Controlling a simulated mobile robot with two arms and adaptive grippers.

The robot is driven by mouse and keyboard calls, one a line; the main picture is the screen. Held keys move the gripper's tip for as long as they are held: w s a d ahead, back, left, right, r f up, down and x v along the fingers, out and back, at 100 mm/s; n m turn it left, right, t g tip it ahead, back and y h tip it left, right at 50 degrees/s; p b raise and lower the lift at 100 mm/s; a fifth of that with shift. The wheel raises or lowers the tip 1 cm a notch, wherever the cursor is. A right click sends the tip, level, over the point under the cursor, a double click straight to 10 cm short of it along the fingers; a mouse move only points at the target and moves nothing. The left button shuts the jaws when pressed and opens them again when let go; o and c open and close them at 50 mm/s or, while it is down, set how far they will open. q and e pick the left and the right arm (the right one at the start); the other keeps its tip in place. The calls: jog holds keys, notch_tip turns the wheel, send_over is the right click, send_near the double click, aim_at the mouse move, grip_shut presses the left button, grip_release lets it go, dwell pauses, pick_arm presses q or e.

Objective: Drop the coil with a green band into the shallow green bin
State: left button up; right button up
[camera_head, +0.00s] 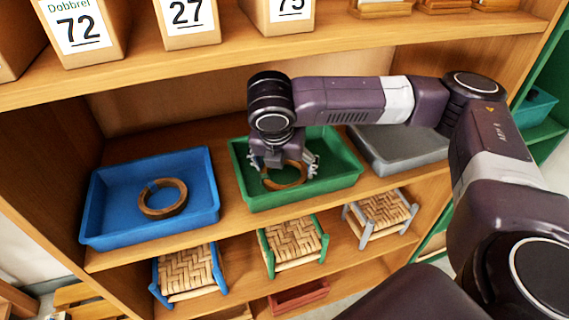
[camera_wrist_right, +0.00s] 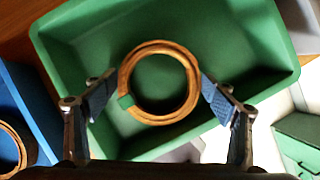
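The wooden coil with a green band (camera_wrist_right: 190,104) is between the fingertips of my right gripper (camera_wrist_right: 160,85), which touch its two sides in the right wrist view. The green band (camera_wrist_right: 126,100) is on its left. In the head view the coil (camera_head: 292,185) is inside the outline of the shallow green bin (camera_head: 340,182), with my right gripper (camera_head: 287,168) over it. The bin also shows in the right wrist view (camera_wrist_right: 262,40), around and beneath the coil. I cannot tell if the coil touches the bin floor. My left gripper is out of view.
A blue bin (camera_head: 100,205) with another wooden coil (camera_head: 163,208) stands left of the green bin. A grey bin (camera_head: 400,160) is to its right, partly behind my arm. Numbered boxes (camera_head: 188,20) stand above, and small woven stools (camera_head: 292,245) below.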

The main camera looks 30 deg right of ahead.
aim_at(271, 205)
jog(key=o, duration=0.4)
jog(key=shift+r, duration=0.15)
jog(key=shift+r, duration=0.2)
jog(key=shift+s+a+r+b, duration=0.45)
jog(key=shift+s+a+r, duration=0.25)
jog(key=shift+r, duration=0.1)
jog(key=s+a, duration=0.3)
jog(key=s, duration=0.1)
jog(key=s+a, duration=0.3)
jog(key=a, duration=0.1)
jog(key=shift+s+a, duration=0.15)
jog(key=shift+s, duration=0.2)
